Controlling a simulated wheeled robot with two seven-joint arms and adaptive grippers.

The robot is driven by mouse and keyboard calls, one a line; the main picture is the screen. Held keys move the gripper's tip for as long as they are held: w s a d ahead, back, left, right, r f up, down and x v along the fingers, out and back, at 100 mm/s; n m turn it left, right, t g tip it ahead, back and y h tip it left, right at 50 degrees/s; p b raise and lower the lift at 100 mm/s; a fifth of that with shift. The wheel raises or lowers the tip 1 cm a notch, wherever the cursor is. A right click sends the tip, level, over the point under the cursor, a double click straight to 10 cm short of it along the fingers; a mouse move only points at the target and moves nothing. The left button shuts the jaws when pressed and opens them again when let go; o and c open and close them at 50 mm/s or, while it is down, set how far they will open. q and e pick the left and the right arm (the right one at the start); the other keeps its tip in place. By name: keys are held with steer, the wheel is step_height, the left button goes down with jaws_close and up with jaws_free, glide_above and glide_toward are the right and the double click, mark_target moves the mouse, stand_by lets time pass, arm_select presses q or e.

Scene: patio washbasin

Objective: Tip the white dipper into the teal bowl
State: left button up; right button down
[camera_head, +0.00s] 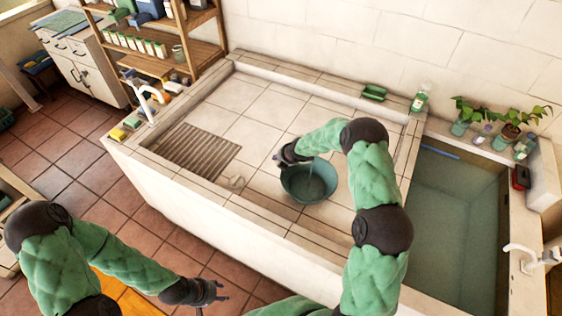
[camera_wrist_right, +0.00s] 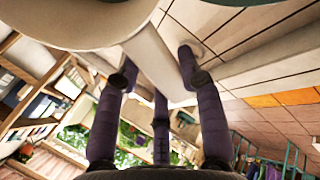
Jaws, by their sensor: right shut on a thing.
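The teal bowl (camera_head: 300,192) stands upright on the tiled counter, in front of my right forearm. My right gripper (camera_head: 284,156) is at the bowl's far left rim. In the right wrist view its fingers are shut on the white handle of the dipper (camera_wrist_right: 160,58). The dipper's pale body shows at the top of that view, cut off by the edge. In the head view the arm and gripper hide the dipper. A pale streak shows inside the bowl. My left gripper (camera_head: 212,292) is empty, its fingers apart, above the floor in front of the counter.
A ribbed drain board (camera_head: 195,148) and a small white thing (camera_head: 236,182) lie left of the bowl. A white tap (camera_head: 150,98) stands at the counter's left end. A water-filled basin (camera_head: 450,225) is at right. Potted plants (camera_head: 510,131) and a bottle (camera_head: 420,102) stand behind.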

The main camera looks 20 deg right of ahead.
steer(key=shift+s+t+b, duration=0.1)
steer(key=shift+t+b, duration=0.4)
steer(key=shift+b, duration=0.8)
steer(key=shift+s+d+f+t+y+b, duration=0.1)
steer(key=shift+s+t+y+b, duration=0.2)
steer(key=shift+t+b, duration=0.4)
steer(key=s+d+f+t+y+b, duration=0.1)
steer(key=s+t+b, duration=0.4)
steer(key=t+b, duration=0.6)
steer(key=shift+s+f+y+b, duration=0.3)
steer(key=shift+f+y+b, duration=0.45)
steer(key=shift+b, duration=6.15)
